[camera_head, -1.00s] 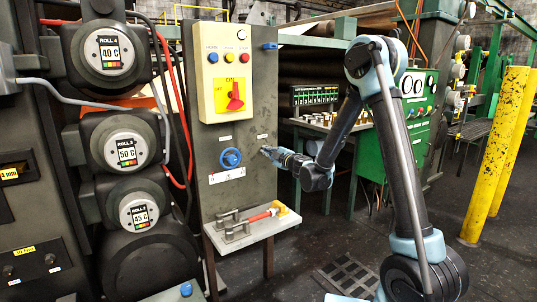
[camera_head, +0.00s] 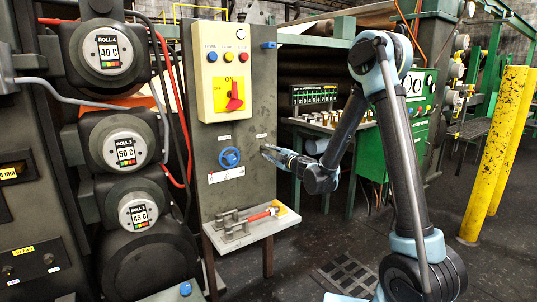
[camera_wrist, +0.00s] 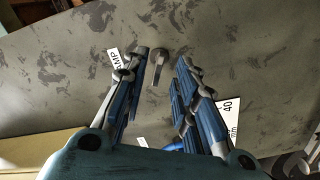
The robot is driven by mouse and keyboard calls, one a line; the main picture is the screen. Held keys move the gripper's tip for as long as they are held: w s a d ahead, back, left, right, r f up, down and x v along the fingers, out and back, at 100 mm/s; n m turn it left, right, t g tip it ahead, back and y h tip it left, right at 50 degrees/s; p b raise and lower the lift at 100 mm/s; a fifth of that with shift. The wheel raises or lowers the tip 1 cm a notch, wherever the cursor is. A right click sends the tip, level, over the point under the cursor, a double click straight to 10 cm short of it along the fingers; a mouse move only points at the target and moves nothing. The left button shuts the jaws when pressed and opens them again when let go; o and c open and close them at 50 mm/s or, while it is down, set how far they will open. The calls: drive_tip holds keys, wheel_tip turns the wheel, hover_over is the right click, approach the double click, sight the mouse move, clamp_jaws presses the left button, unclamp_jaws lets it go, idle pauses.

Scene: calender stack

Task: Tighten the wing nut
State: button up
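A small grey metal piece (camera_wrist: 159,60), likely the wing nut, stands on the dark, scuffed panel in the wrist view. It looks like a rounded head with a narrow part hanging below. My gripper (camera_wrist: 163,68) is open, with one finger to its left and one to its right. A gap shows on both sides, and I cannot tell how deep the fingers reach. In the head view my gripper (camera_head: 268,152) is at the right part of the panel (camera_head: 250,190), right of the blue handwheel (camera_head: 229,157). The grey piece cannot be made out there.
A yellow switch box (camera_head: 223,72) with a red rotary switch is above the handwheel. A shelf (camera_head: 252,232) below holds clamps and a red-handled tool (camera_head: 262,215). Rolls with gauges stand at the left. Yellow posts (camera_head: 497,155) stand at the right.

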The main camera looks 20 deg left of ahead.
drive_tip(key=v, duration=0.9)
drive_tip(key=shift+d, duration=0.1)
